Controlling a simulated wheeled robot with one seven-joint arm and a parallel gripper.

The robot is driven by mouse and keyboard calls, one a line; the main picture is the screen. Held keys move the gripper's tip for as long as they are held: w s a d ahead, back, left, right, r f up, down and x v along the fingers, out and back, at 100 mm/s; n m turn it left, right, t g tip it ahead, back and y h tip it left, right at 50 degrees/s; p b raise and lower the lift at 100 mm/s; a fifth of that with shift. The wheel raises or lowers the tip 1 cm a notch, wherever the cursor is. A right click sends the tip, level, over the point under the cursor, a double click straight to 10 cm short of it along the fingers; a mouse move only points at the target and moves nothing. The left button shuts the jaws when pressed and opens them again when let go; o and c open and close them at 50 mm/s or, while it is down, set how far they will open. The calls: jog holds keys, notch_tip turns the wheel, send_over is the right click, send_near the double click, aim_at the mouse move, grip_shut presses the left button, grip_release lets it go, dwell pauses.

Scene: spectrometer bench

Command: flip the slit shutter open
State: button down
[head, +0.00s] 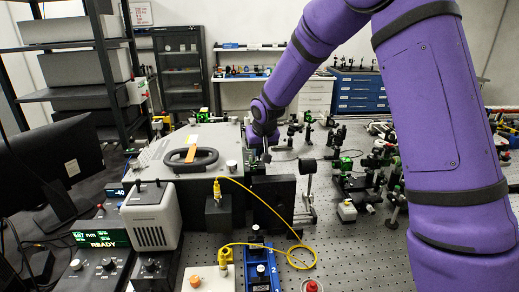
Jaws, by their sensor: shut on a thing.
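The spectrometer housing (215,141) is a light grey box at the left of centre in the head view, with a black handle (190,160) and an orange tag on its lid. My gripper (262,151) is at the end of the purple arm, pointing down at the housing's right side. It is shut on a small part there, which fits the slit shutter. The shutter itself is too small and too hidden behind the gripper and a black block to show its angle.
A black block (273,199) stands just in front of the gripper. A yellow fibre cable (262,200) loops over the bench. Optics posts crowd the right side. A monitor (55,170) and a display reading READY (103,238) are at left. The perforated bench top is partly clear at front centre.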

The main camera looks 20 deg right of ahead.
jog(key=shift+s+t, duration=0.15)
jog(key=shift+t, duration=0.35)
jog(key=c, duration=1.1)
grip_release()
jog(key=shift+c, duration=0.2)
jog(key=shift+r, duration=0.1)
jog(key=v, duration=1)
jog(key=shift+s+r, duration=0.2)
jog(key=shift+r, duration=0.1)
jog(key=shift+a, duration=0.1)
